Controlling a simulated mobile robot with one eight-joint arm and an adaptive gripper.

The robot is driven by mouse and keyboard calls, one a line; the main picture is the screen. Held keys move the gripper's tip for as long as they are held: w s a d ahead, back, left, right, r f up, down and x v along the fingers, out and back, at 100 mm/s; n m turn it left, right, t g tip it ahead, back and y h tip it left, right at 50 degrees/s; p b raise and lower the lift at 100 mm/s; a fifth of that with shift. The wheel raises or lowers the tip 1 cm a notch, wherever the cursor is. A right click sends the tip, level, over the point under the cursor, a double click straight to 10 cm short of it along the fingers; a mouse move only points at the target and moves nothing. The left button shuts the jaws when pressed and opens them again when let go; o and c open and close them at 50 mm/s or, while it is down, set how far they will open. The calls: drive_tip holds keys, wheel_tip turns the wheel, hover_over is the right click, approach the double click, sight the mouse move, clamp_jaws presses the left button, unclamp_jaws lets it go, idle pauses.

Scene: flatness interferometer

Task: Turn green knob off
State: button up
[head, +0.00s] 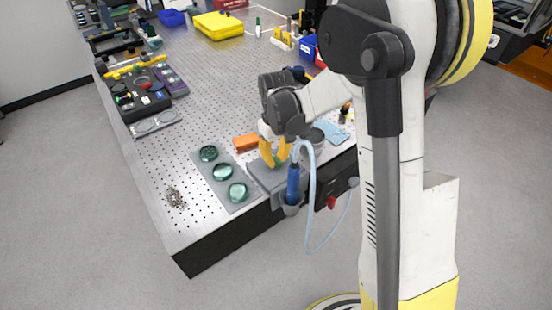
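I cannot make out a green knob for certain. My gripper (274,158) points down, with its two yellow fingers over a grey flat-topped unit (262,177) at the table's front edge. The fingertips are close together, and a small greenish patch shows near them. I cannot tell whether they touch or hold anything. A red knob (331,202) sits on the black front panel (339,189) to the right. My arm hides part of the table behind the gripper.
A grey plate (213,188) with green glass discs lies left of the gripper. An orange block (245,142) lies behind it. A blue-handled tool (293,184) with a pale hose stands in a holder at the front edge. A black tray (139,103) sits far left.

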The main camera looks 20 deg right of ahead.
clamp_jaws()
drive_tip(key=shift+m, duration=0.4)
drive_tip(key=m, duration=0.2)
drive_tip(key=shift+m, duration=0.4)
drive_tip(key=m+b, duration=0.1)
drive_tip(key=m, duration=0.4)
drive_tip(key=shift+a, duration=0.15)
drive_tip(key=m, duration=0.9)
drive_tip(key=shift+w+a+b, duration=0.1)
drive_tip(key=shift+w+b, duration=0.05)
drive_tip(key=shift+b, duration=0.15)
drive_tip(key=shift+m, duration=0.3)
